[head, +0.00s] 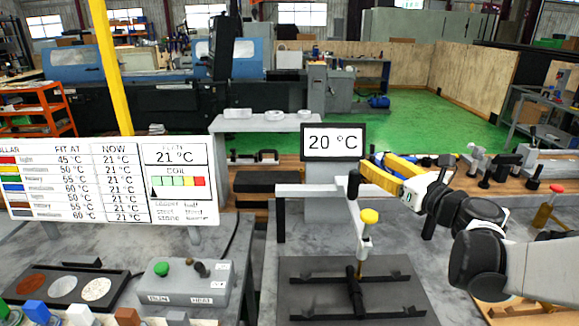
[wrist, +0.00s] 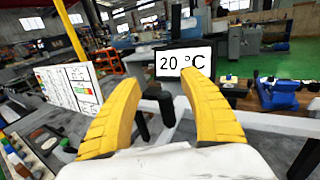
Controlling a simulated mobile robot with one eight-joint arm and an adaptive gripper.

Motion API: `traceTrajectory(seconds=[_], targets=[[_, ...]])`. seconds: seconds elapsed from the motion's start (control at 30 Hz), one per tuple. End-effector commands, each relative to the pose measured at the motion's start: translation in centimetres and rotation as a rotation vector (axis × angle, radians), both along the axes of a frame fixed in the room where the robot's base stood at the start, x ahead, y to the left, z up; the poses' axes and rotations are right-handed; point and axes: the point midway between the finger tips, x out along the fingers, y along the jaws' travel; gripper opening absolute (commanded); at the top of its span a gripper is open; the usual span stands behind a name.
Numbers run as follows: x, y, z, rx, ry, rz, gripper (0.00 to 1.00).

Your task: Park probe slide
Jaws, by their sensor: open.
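What looks like the probe slide is a light-grey arm (head: 361,222) with a black upright handle (head: 353,184) at its far end. A yellow-capped probe (head: 369,216) stands at its near end, its brassy stem reaching down to a black fixture (head: 355,290). My gripper (head: 386,172) is right of the black handle and above the bench, its yellow fingers pointing left. In the wrist view my gripper (wrist: 165,95) has its fingers wide apart. A dark upright post (wrist: 163,108), likely the handle, shows between them, apparently beyond the tips. Contact is not visible.
A display (head: 333,142) reading 20 °C stands behind the slide. A temperature board (head: 105,180) and a control box (head: 186,285) are on the left. Several tools and fixtures (head: 495,165) line the bench at the right. Grey bench top is bare beside the fixture.

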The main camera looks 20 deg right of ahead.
Motion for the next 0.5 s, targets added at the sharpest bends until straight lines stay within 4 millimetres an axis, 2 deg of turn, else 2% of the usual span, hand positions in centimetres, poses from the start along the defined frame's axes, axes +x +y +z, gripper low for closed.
traceTrajectory(seconds=[0.17,0.4,0.5], targets=[[0.0,0.0,-2.7,0.004,-0.001,0.000,0.50],[0.0,0.1,-8.5,0.002,-0.001,0.001,0.50],[2.5,0.7,-8.0,0.001,-0.001,0.007,0.50]])
